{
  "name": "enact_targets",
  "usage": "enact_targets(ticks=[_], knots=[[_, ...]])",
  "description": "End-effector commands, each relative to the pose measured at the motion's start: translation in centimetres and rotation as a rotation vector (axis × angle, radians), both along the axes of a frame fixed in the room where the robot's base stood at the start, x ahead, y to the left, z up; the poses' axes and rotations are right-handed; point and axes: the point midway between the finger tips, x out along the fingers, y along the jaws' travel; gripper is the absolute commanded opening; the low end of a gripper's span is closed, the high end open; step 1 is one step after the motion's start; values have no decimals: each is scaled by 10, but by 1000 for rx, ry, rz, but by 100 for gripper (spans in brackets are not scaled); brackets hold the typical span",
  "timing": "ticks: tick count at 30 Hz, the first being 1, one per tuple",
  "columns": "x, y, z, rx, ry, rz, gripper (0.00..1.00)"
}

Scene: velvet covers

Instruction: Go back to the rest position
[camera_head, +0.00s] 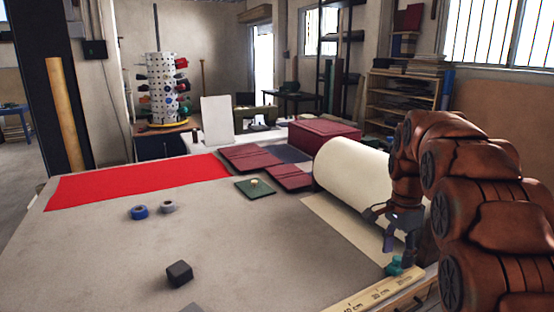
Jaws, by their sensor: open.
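My gripper (399,240) hangs at the right side of the table, pointing down, with its fingers apart. Just below its fingertips is a small teal object (395,266) near the table's front right edge. In this view the gripper and the teal object look close together, but I cannot tell whether they touch. Nothing shows held between the fingers. My arm comes in from the right and hides part of the table's right end.
The grey table (240,240) holds a red cloth (140,180), blue and grey rolls (139,212), a dark block (179,273), a green pad (256,190), dark red covers (265,165) and a large cream roll (352,172). A ruler (375,294) lies along the front edge. The table's middle is clear.

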Motion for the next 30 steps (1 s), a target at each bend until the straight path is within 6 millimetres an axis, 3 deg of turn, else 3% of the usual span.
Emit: enact_targets(ticks=[16,30], knots=[[-146,57,-6,47,42,526,55],[-282,91,-48,108,75,1000,55]])
